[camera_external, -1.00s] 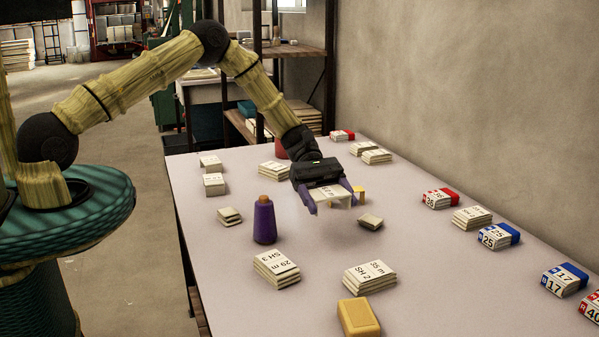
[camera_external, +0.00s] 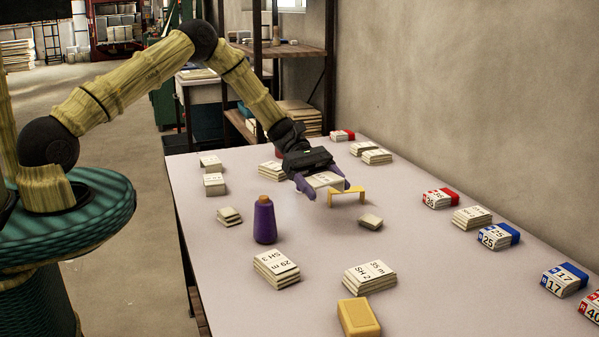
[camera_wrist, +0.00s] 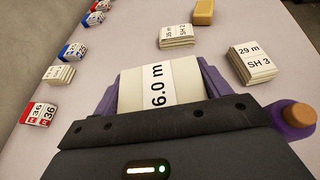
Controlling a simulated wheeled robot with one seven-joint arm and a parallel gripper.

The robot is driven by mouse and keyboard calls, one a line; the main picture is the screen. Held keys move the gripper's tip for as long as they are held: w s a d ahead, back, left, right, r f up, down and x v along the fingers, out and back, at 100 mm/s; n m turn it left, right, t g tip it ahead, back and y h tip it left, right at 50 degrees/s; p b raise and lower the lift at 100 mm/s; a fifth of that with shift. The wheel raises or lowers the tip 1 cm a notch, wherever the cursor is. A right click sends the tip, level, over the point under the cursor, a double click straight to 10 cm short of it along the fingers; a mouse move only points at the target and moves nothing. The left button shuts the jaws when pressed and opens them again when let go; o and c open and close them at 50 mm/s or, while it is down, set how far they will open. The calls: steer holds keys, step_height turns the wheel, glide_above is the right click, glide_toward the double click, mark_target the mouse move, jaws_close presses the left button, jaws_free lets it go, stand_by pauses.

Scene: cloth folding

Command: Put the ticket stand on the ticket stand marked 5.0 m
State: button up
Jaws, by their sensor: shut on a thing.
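My gripper (camera_external: 326,190) is shut on a cream ticket stand and holds it above the table's middle. Similar stacks of cream tickets lie on the table: one marked "29 m SH 3" (camera_external: 276,268), one that seems marked "35 m SH 2" (camera_external: 369,277), and small ones at left (camera_external: 214,184), far left (camera_external: 210,162) and behind my gripper (camera_external: 270,170). I cannot read a 5.0 m mark on any of them.
Small cream stacks (camera_external: 370,221) (camera_external: 229,217) lie nearby. A yellow block (camera_external: 358,317) is at the front. Red and blue numbered packs (camera_external: 498,236) line the right side.

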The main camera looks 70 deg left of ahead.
steer(key=a+n+t+y+b, duration=0.2)
steer(key=a+n+t, duration=0.3)
steer(key=a, duration=1.1)
step_height(320, 180, up, 4)
steer(key=n+t+y+b, duration=0.3)
steer(key=n+t+y, duration=0.3)
steer(key=n+y, duration=0.5)
glide_above(212, 159)
steer(key=shift+d+f, duration=0.15)
steer(key=shift+f, duration=0.05)
steer(key=shift+f+b, duration=0.4)
steer(key=shift+f, duration=2.75)
steer(key=shift+f, duration=1.85)
